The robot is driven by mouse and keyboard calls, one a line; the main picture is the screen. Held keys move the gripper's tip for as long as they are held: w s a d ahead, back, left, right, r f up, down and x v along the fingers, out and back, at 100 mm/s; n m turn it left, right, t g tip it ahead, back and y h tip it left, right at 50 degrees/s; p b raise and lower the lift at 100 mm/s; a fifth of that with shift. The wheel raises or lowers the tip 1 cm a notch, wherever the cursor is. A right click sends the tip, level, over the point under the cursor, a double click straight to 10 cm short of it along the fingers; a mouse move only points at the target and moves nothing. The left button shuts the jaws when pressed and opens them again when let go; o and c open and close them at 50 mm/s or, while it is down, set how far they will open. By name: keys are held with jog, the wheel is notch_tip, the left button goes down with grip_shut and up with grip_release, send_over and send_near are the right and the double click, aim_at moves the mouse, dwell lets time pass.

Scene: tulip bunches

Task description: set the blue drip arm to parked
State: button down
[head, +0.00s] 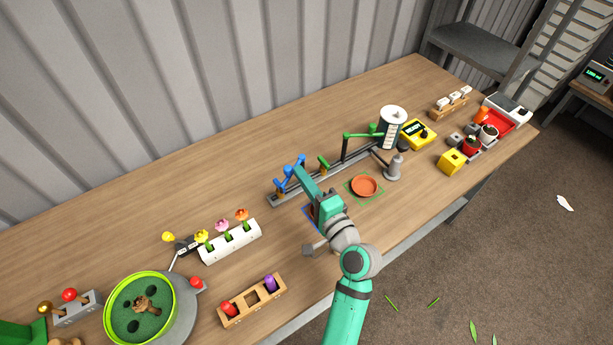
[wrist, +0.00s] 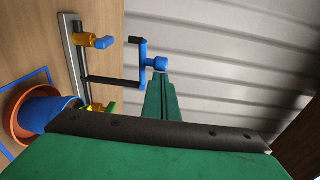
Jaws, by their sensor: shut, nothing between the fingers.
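The blue drip arm (head: 294,163) stands on the grey rail at the table's middle. In the wrist view, the blue arm (wrist: 143,66) has a dark end piece, a dark link and a round blue knob (wrist: 160,64). A blue lever on a yellow base (wrist: 95,40) sits on the rail beside it. My gripper (head: 302,175) is shut and empty, its fingertips close to the blue arm. In the wrist view, my fingertips (wrist: 160,80) are right by the blue knob; I cannot tell whether they touch. My gripper hides part of the arm in the head view.
In the wrist view, a blue pot (wrist: 38,108) sits in a terracotta dish beside the rail. A green drip arm (head: 360,135) and a striped tank (head: 390,128) stand right along the rail. A terracotta dish (head: 365,185) and grey bottle (head: 393,168) are nearby. The table behind the rail is clear.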

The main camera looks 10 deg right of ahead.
jog(key=shift+w+a+y, duration=0.1)
jog(key=shift+a+y, duration=0.2)
jog(key=shift+a, duration=0.75)
jog(key=d, duration=0.6)
jog(key=s+a, duration=0.3)
jog(key=s, duration=0.6)
jog(key=shift+s+a, duration=0.2)
jog(key=shift+s, duration=0.1)
jog(key=shift+w, duration=0.1)
